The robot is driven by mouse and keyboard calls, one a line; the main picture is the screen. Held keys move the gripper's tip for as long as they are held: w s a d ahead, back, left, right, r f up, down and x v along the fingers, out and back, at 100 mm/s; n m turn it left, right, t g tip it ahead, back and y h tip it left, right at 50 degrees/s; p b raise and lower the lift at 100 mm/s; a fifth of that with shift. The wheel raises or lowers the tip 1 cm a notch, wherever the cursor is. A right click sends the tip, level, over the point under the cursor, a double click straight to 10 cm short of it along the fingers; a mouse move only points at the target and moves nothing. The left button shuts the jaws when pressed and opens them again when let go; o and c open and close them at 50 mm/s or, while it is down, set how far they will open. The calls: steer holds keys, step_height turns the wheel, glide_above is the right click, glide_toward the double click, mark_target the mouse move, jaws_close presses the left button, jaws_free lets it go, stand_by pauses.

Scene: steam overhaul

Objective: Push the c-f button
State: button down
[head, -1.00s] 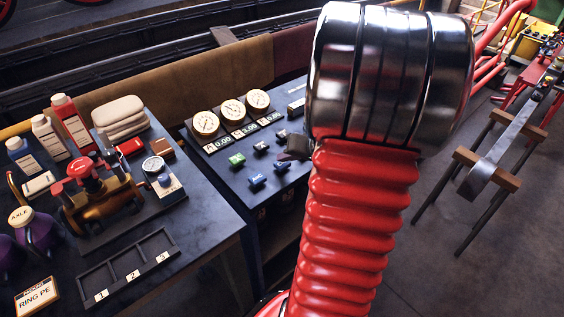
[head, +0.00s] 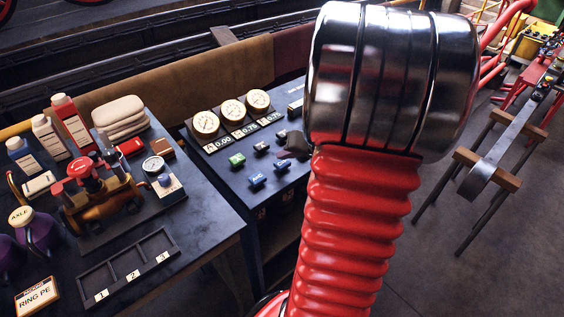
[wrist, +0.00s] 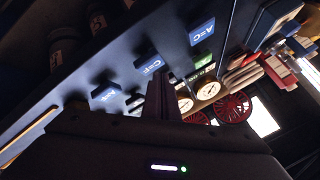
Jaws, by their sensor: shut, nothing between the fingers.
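The c-f button is a blue block (wrist: 151,66) with a white label, in the middle of a row of blue buttons in the wrist view. In the head view it is the blue block (head: 282,168) just below my gripper (head: 283,154). My gripper's dark fingers (wrist: 160,88) are shut and empty, with their tips beside the c-f button. I cannot tell whether they touch it. The a-c button (wrist: 201,33) is on its right and another blue button (wrist: 105,92) on its left in the wrist view; the latter is hidden by my gripper in the head view.
A green button (head: 238,160) and grey buttons (head: 261,146) sit behind the blue row. Three gauges (head: 232,110) with number displays stand at the panel's back. The left bench (head: 205,226) carries bottles, a brass fitting and a three-slot tray (head: 98,280).

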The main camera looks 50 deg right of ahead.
mark_target(285, 165)
steer(key=shift+r, duration=0.15)
steer(key=shift+r, duration=2.85)
steer(key=s+a+f+g+y, duration=0.1)
steer(key=s+a+g, duration=0.15)
steer(key=a, duration=0.35)
steer(key=s+a+f+g+y, duration=0.1)
steer(key=s+a+g, duration=0.15)
steer(key=a, duration=0.45)
steer(key=s+a+r+n+h, duration=0.1)
steer(key=a+r+n, duration=0.3)
steer(key=a, duration=0.6)
steer(key=s+a+r+n+t, duration=0.1)
steer(key=s+a+r+n, duration=0.2)
steer(key=a, duration=0.7)
steer(key=shift+s+a+r+n+h, duration=0.15)
steer(key=shift+a+r+n+h, duration=0.25)
steer(key=shift+r+n, duration=0.75)
